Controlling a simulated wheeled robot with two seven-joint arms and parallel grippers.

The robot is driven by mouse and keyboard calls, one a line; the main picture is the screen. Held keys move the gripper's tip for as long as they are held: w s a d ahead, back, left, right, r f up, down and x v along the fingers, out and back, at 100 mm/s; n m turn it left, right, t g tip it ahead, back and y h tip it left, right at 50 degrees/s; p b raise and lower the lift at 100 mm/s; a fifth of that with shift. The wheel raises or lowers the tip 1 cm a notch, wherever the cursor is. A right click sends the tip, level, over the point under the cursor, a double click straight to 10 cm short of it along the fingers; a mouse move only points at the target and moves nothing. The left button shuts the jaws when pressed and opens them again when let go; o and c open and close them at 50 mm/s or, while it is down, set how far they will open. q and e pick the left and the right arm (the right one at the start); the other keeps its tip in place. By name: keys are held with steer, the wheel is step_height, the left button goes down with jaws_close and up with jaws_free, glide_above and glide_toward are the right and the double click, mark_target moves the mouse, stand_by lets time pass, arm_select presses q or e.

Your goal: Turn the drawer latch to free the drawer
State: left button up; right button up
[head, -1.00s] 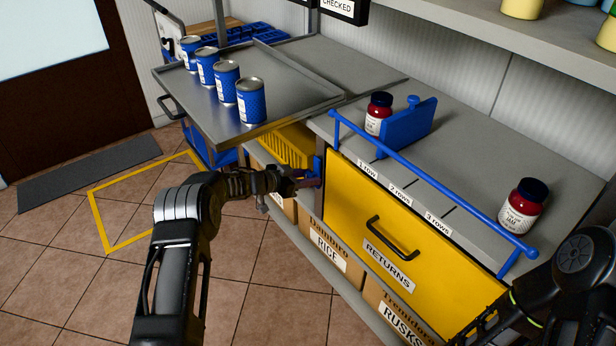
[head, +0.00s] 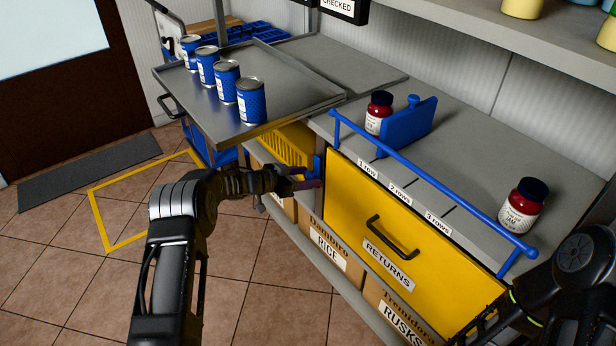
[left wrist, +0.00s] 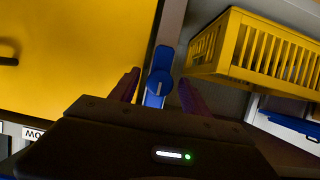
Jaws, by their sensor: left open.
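The yellow drawer (head: 385,235) labelled RETURNS is closed, with a black handle (head: 392,238) on its front. The blue latch (head: 317,166) sits on the post at the drawer's left edge.
A yellow crate (head: 287,146) is just left of the latch post. A metal tray (head: 180,88) with several blue cans juts out above it. Blue rail (head: 430,193) and jam jars (head: 522,205) are on the counter. Cartons (head: 327,243) sit below; floor at left is clear.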

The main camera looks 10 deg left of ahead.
arm_select(q)
steer(key=v, duration=0.6)
steer(key=shift+s+a, duration=0.2)
steer(key=shift+s, duration=0.1)
steer(key=shift+r, duration=0.1)
